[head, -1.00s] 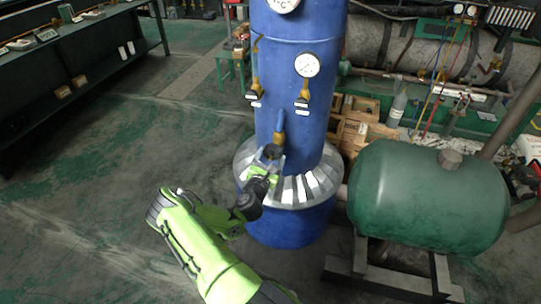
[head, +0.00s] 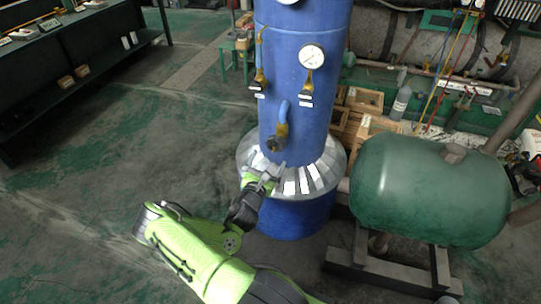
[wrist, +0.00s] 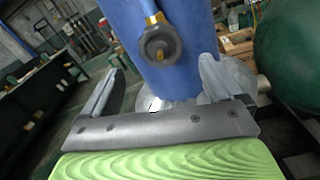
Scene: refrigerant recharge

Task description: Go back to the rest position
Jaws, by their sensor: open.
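My gripper (head: 268,172) is open and empty, just below and in front of the round valve knob (head: 274,144) on the blue tank (head: 292,90). In the wrist view, the two fingers of my gripper (wrist: 152,92) stand wide apart. The dark valve knob (wrist: 160,45) shows beyond and above them, with a gap between and a brass stem behind it. Nothing is held.
A silver segmented collar (head: 325,172) rings the tank's lower part. A green horizontal tank (head: 430,190) on a stand is at the right. Wooden crates (head: 366,100) stand behind. A dark workbench (head: 75,70) is at the upper left. The floor at left is clear.

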